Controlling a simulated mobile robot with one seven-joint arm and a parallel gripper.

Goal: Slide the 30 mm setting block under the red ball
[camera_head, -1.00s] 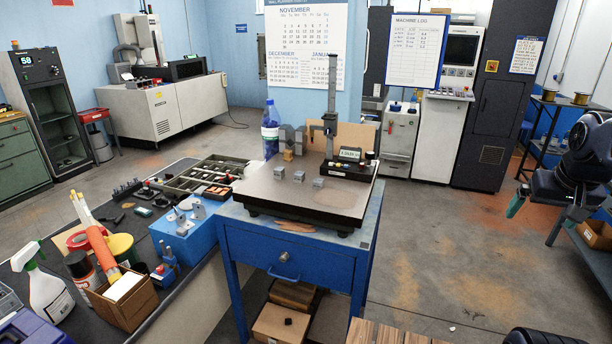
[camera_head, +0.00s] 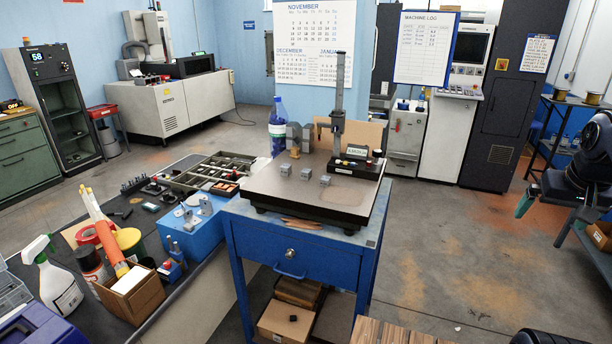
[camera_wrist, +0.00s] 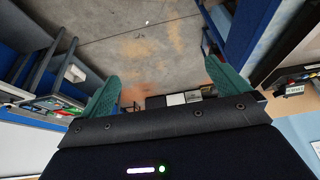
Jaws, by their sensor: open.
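Three small grey blocks sit apart in a loose row on the dark surface plate (camera_head: 262,184): a left block (camera_head: 285,169), a middle block (camera_head: 306,174) and a right block (camera_head: 326,180). Their size marks are too small to read. A height gauge with a tall column (camera_head: 338,100) stands at the plate's back right. I cannot make out a red ball. My gripper (camera_wrist: 160,88) has its two green fingers wide apart and empty in the wrist view.
The plate rests on a blue cabinet (camera_head: 291,247). A water bottle (camera_head: 277,128) and a grey angled piece stand at its back left. A cluttered bench (camera_head: 190,268) adjoins on the left. Open floor (camera_head: 440,240) lies between the cabinet and my arm.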

